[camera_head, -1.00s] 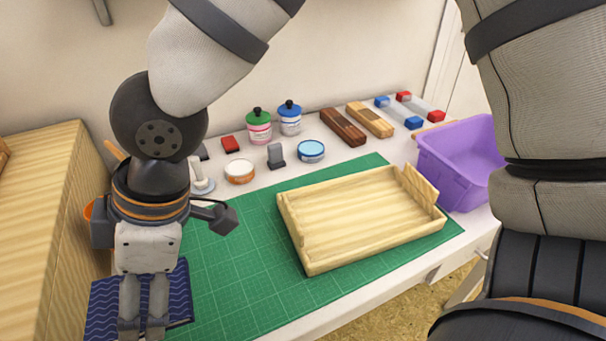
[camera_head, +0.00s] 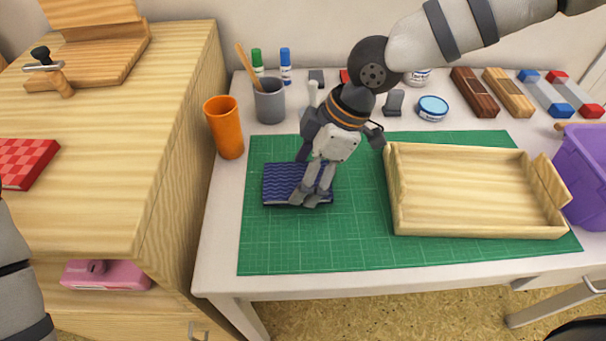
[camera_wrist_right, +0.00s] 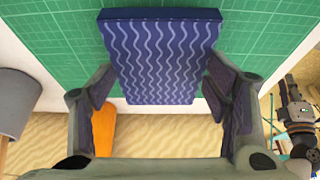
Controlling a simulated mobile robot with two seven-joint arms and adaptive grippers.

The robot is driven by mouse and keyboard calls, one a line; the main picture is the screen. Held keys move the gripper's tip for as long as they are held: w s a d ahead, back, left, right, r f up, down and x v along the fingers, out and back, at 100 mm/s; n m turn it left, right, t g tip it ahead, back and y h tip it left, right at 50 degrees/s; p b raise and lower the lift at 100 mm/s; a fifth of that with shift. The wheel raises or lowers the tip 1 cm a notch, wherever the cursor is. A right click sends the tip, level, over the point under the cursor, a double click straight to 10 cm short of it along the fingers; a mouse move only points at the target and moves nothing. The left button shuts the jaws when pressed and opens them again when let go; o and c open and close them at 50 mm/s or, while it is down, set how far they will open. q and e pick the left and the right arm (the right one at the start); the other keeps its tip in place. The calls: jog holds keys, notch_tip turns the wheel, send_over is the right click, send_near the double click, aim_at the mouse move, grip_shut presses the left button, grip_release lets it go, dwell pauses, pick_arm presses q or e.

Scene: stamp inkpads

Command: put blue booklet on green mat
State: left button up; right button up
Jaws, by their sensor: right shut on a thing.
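The blue booklet (camera_head: 283,183), dark blue with pale wavy lines, is over the left part of the green mat (camera_head: 300,245) in the head view. My right gripper (camera_head: 314,194) reaches down from the upper right and is shut on the booklet's edge. In the right wrist view the booklet (camera_wrist_right: 165,58) is between the fingers of my right gripper (camera_wrist_right: 160,92), with green mat (camera_wrist_right: 55,30) beyond it. I cannot tell whether the booklet touches the mat or is just above it. My left gripper is out of view.
A wooden tray (camera_head: 480,232) covers the mat's right part. An orange cup (camera_head: 226,130) and a grey pen cup (camera_head: 270,103) stand by the mat's left and back. A wooden cabinet (camera_head: 170,150) is at the left and a purple bin (camera_head: 585,180) at the right. The front-left mat is clear.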

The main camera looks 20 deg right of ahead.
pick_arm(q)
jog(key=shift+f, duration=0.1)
pick_arm(e)
jog(key=shift+f, duration=0.75)
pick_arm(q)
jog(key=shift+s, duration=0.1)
pick_arm(e)
jog(key=shift+f, duration=0.1)
jog(key=o, duration=1.2)
jog(key=shift+a, duration=0.1)
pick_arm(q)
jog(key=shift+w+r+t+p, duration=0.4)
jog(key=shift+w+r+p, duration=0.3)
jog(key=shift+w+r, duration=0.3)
pick_arm(e)
jog(key=v, duration=1.2)
